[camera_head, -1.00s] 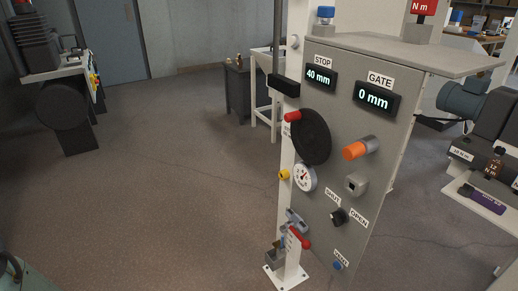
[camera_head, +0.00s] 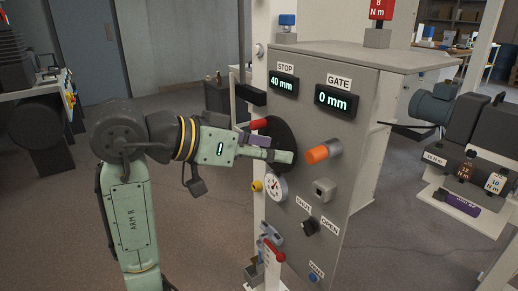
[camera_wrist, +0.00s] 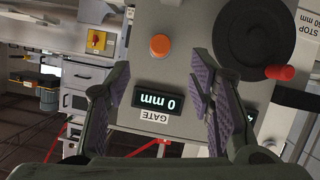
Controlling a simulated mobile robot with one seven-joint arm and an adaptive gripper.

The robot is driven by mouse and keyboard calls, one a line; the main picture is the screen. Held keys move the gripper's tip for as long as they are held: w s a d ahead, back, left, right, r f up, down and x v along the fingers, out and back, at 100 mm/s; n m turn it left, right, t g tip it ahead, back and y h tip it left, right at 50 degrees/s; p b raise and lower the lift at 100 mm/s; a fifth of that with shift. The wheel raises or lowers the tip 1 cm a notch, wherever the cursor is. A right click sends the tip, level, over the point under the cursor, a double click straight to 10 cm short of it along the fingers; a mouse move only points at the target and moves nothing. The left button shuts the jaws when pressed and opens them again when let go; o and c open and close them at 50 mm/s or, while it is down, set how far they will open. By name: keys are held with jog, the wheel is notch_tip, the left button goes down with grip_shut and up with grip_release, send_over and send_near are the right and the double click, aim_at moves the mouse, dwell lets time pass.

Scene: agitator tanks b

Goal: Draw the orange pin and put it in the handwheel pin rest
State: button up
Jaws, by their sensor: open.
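The orange pin (camera_head: 317,154) sticks out of a grey collar on the upright grey panel. It also shows in the wrist view (camera_wrist: 160,46), beyond my fingers and apart from them. The black handwheel (camera_head: 284,134), with a red knob, is left of the pin and partly hidden by my gripper. In the wrist view the handwheel (camera_wrist: 250,35) is at the upper right. A grey block with an opening (camera_head: 323,189) sits below the pin; I cannot tell whether it is the pin rest. My gripper (camera_head: 275,150) is open and empty, left of the pin. Its fingers (camera_wrist: 162,88) frame the GATE display.
The STOP display (camera_head: 282,87) reads 40 mm and the GATE display (camera_head: 338,99) reads 0 mm. A dial gauge (camera_head: 277,187), a black SHUT/OPEN knob (camera_head: 309,227) and a red-handled lever (camera_head: 274,251) sit lower. Floor left of the panel is clear around my arm.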

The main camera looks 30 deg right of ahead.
aim_at(309, 157)
jog(key=p+x, duration=0.1)
jog(key=x, duration=0.8)
jog(key=shift+d, duration=0.35)
jog(key=shift+c, duration=0.4)
grip_shut()
jog(key=c, duration=0.6)
grip_release()
jog(key=shift+c, duration=0.2)
grip_shut()
jog(key=shift+a, duration=0.6)
